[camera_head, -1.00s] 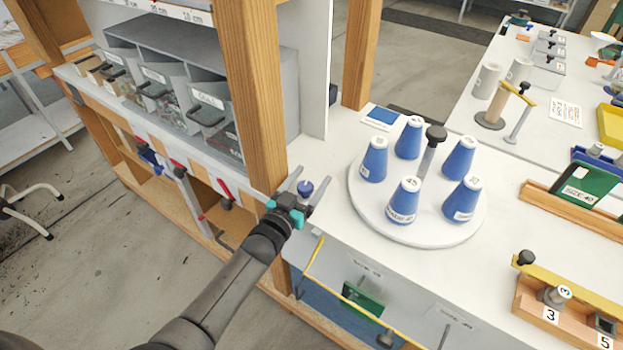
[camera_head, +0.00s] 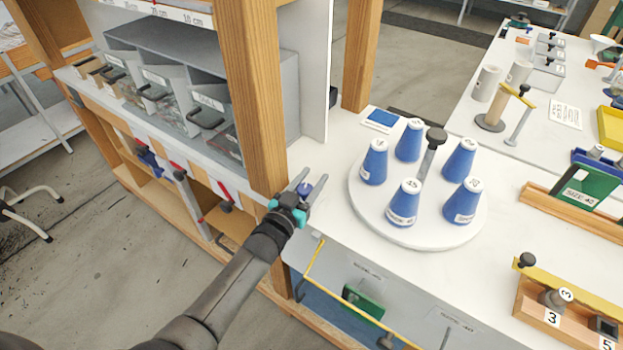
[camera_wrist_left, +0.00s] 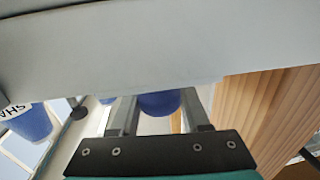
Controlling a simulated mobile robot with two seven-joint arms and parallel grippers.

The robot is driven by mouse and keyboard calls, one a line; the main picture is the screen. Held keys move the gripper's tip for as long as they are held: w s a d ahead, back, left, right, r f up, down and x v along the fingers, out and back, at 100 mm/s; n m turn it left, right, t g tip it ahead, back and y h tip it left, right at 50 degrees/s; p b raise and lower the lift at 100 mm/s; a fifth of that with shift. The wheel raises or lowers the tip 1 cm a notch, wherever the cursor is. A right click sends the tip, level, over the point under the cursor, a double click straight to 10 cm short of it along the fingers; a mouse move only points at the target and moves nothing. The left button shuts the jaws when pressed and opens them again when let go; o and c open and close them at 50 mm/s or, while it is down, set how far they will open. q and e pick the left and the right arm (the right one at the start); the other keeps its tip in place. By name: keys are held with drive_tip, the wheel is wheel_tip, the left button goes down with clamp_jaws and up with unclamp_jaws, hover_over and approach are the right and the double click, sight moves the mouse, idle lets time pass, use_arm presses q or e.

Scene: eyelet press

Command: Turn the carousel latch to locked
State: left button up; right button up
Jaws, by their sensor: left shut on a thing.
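The carousel (camera_head: 368,203) is a round white disc on the white table, with several blue cones on it and a dark-knobbed post (camera_head: 432,150) in the middle. I cannot read the latch's position. My right gripper is not in view.
A wooden post (camera_head: 250,100) and a shelf of grey bins (camera_head: 205,95) stand close to the left of my gripper. A yellow rail (camera_head: 315,262) runs along the table front below. Wooden racks (camera_head: 560,205) lie to the right.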

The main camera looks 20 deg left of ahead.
use_arm(q)
clamp_jaws()
drive_tip(key=shift+r+h, duration=0.1)
drive_tip(key=shift+h, duration=0.2)
drive_tip(key=shift+d+m+g+h, duration=0.15)
drive_tip(key=shift+m+g+h, duration=0.15)
drive_tip(key=shift+m+h, duration=0.5)
drive_tip(key=shift+s+d+m+g+h+b, duration=0.1)
drive_tip(key=shift+d+m+g+h+b, duration=0.1)
drive_tip(key=shift+m+g+h+b, duration=0.7)
drive_tip(key=shift+s+d+m+g+h+b, duration=0.1)
drive_tip(key=shift+d+m+g+h, duration=0.15)
drive_tip(key=shift+m+h, duration=0.7)
drive_tip(key=shift+n+h, duration=0.35)
drive_tip(key=o, duration=1)
unclamp_jaws()
